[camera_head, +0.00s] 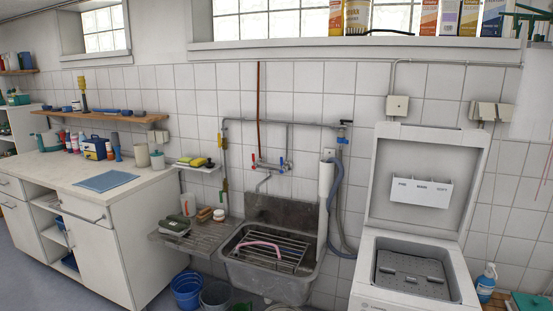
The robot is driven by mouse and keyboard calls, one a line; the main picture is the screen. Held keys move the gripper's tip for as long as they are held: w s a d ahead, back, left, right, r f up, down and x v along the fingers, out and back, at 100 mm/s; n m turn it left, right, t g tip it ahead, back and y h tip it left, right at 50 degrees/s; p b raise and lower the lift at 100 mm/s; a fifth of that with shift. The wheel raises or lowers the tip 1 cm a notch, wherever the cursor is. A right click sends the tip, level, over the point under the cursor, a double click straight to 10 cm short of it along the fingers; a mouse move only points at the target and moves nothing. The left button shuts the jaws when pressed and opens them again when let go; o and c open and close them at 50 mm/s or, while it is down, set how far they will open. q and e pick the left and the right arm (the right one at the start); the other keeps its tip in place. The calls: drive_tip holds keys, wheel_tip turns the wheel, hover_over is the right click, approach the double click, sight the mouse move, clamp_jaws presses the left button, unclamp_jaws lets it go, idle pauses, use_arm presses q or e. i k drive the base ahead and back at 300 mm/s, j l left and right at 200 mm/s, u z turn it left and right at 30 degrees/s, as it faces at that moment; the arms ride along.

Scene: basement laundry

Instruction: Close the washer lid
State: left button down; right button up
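The white top-loading washer (364,290) stands at the lower right. Its lid (381,185) is open and stands upright at the back of the machine, close to the tiled wall. A white dispenser with several compartments (421,192) is on the lid's inner face. The washer's opening shows a closed grey drum (412,276) with a perforated surface. Neither of my grippers shows in the head view.
A stone sink (270,282) with a wire rack stands left of the washer, with a grey-blue hose (332,209) between them. A blue spray bottle (486,284) is to the washer's right. Buckets (187,290) stand below the sink. A counter (62,168) runs along the left.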

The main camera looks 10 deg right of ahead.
sight(430, 175)
drive_tip(key=i+l, duration=0.1)
drive_tip(key=l, duration=0.45)
drive_tip(key=i+l, duration=0.1)
drive_tip(key=l, duration=0.45)
drive_tip(key=i+l, duration=0.1)
drive_tip(key=l, duration=0.4)
